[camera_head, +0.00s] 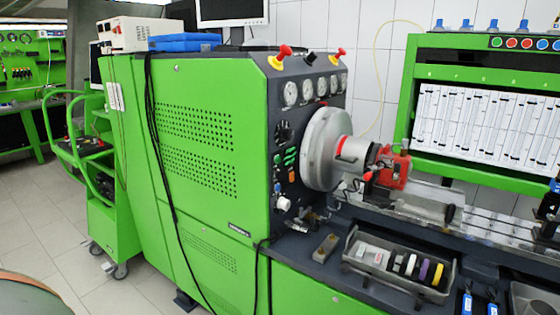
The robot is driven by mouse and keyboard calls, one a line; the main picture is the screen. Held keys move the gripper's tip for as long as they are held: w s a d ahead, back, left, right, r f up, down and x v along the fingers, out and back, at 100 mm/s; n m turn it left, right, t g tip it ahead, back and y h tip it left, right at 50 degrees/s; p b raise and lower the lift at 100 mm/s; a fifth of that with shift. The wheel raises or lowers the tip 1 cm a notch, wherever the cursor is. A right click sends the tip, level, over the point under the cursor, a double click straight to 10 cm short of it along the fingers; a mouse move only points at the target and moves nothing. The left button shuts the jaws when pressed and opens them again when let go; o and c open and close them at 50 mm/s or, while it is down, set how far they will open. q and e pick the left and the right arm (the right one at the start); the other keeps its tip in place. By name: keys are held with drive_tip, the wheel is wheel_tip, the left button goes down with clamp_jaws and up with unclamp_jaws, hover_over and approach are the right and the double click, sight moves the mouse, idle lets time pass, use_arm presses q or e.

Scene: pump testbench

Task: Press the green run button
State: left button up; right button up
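The green pump testbench (215,190) fills the middle of the head view. On its dark control panel (308,112) a small round green button (277,159) sits left of some green elements (291,154). Another green button (512,43) sits in a row of coloured buttons on the green frame at upper right. I cannot read any labels, so I cannot tell which one is the run button. Neither of my grippers is in view.
A silver flywheel (325,150) and red coupling (393,167) stick out right of the panel. Red knobs (279,57) top the panel. A grey tray (399,266) of parts lies on the bench. Black cables hang down the cabinet. Tiled floor (55,228) shows at left.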

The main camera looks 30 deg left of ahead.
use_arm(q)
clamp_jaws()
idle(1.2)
